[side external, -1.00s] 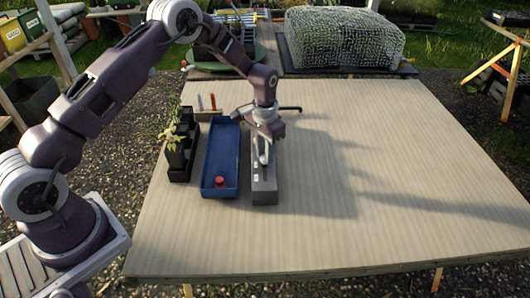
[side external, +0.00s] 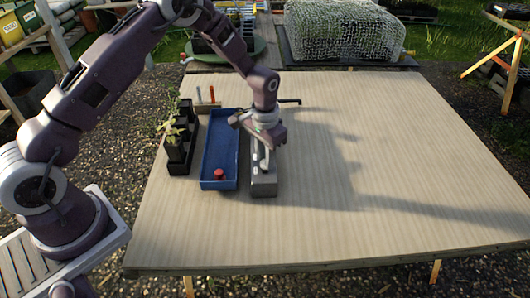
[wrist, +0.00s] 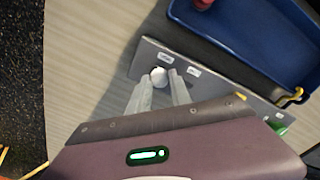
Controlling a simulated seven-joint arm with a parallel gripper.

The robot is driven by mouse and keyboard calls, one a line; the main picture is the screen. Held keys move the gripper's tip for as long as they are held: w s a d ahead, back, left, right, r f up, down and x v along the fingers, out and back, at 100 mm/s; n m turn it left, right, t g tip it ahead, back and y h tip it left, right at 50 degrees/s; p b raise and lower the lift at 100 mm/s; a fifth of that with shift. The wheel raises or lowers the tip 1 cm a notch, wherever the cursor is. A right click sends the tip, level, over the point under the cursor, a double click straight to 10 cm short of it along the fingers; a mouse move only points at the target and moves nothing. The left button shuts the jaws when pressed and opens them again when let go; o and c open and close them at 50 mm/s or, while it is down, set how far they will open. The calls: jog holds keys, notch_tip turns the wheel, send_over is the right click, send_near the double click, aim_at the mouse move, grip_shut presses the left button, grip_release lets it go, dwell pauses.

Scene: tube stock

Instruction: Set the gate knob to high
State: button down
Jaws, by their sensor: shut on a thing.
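The gate knob (wrist: 158,74) is a small white round cap on a grey box, with small white labels beside it in the wrist view. The grey box (side external: 264,188) lies on the table to the right of the blue tray in the side view. My gripper (wrist: 160,80) has its two pale fingers on either side of the knob, shut on it. The label writing is too small to read.
The blue tray (side external: 204,165) holds a red round thing (side external: 219,174) at its near end. Black pots with plants (side external: 177,145) stand left of it. A rack with upright pieces (side external: 205,102) stands behind. The table's right side is clear.

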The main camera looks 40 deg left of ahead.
jog(key=c, duration=1.2)
grip_release()
jog(key=shift+s+d, duration=0.15)
jog(key=shift+d, duration=0.05)
jog(key=shift+o, duration=0.2)
jog(key=shift+r, duration=0.1)
notch_tip(320, 180, up, 7)
jog(key=shift+f, duration=0.1)
